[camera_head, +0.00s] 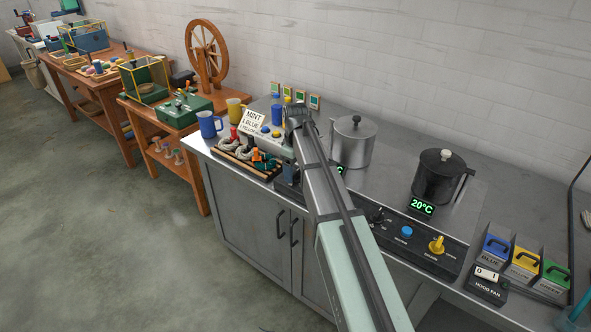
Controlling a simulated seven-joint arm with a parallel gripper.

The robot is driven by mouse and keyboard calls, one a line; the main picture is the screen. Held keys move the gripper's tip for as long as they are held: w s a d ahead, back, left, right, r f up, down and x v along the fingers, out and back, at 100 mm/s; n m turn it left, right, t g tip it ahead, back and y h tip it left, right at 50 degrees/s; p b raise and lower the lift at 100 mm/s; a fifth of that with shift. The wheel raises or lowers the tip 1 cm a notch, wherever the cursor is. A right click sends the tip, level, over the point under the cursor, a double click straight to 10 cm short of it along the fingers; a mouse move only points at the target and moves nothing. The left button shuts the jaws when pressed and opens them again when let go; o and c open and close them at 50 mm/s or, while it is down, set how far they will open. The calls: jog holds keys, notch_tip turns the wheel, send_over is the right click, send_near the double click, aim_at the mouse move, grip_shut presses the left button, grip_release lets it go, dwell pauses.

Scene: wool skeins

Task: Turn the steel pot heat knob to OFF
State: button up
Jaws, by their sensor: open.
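The steel pot (352,146) stands lidded on the counter, just right of my arm. A green digit of a display shows below it, mostly hidden by my arm. The black control panel (455,262) runs along the counter's front; my arm covers part of its left side. A small dark knob (378,215) shows just right of my arm; I cannot tell whether it is the steel pot's heat knob or where it points.
A dark pot (438,178) stands at right with its display (422,207) reading 20°C. A blue button (406,231) sits between the knobs. A tray (232,160) of skeins and mugs lie left of my arm; colored bins (524,262) and a hood fan switch (487,283) stand right.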

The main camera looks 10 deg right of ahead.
aim_at(296, 172)
notch_tip(296, 172, up, 14)
jog(key=shift+f, duration=0.15)
dwell(0.5)
